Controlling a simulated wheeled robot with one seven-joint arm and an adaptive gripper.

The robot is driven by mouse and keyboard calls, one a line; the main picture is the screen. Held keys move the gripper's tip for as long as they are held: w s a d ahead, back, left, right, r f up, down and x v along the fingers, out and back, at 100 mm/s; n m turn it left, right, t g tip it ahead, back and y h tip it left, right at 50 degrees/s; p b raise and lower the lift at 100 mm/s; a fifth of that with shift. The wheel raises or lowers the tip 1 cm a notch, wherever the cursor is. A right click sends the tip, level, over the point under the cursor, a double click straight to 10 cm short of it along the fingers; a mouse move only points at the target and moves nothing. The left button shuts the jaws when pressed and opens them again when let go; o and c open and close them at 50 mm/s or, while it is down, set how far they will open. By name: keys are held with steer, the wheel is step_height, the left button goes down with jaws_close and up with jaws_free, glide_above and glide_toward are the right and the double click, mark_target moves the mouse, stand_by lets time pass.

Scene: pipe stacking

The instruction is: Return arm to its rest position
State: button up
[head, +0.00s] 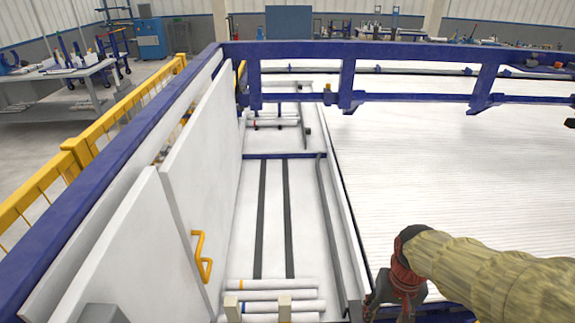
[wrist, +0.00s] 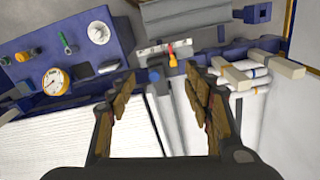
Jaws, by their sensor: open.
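My gripper (head: 392,306) shows at the bottom right of the head view, at the end of my arm in its beige sleeve. It is beside the right rail of the pipe bay. In the wrist view my gripper (wrist: 160,78) has its two fingers spread wide with nothing between them. Several white pipes (head: 270,296) lie side by side at the near end of the bay, to the left of my gripper and apart from it. White pipe ends (wrist: 248,80) also show right of the fingers in the wrist view. The lower part of my gripper is cut off in the head view.
A blue frame (head: 415,52) crosses behind the bay. White panels (head: 205,160) with an orange handle (head: 203,258) stand on the left. A wide white ribbed surface (head: 450,150) lies to the right. A blue control panel (wrist: 65,50) with a gauge is in the wrist view.

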steer(key=s+a+r+n+t, duration=0.1)
steer(key=s+a+r+t, duration=0.1)
steer(key=r, duration=0.5)
steer(key=s+a+r+t, duration=0.2)
steer(key=s+r+t, duration=0.1)
steer(key=r, duration=0.5)
steer(key=shift+s+r+n, duration=0.2)
steer(key=shift+s+n, duration=0.2)
steer(key=shift+s, duration=0.1)
steer(key=shift+c, duration=0.2)
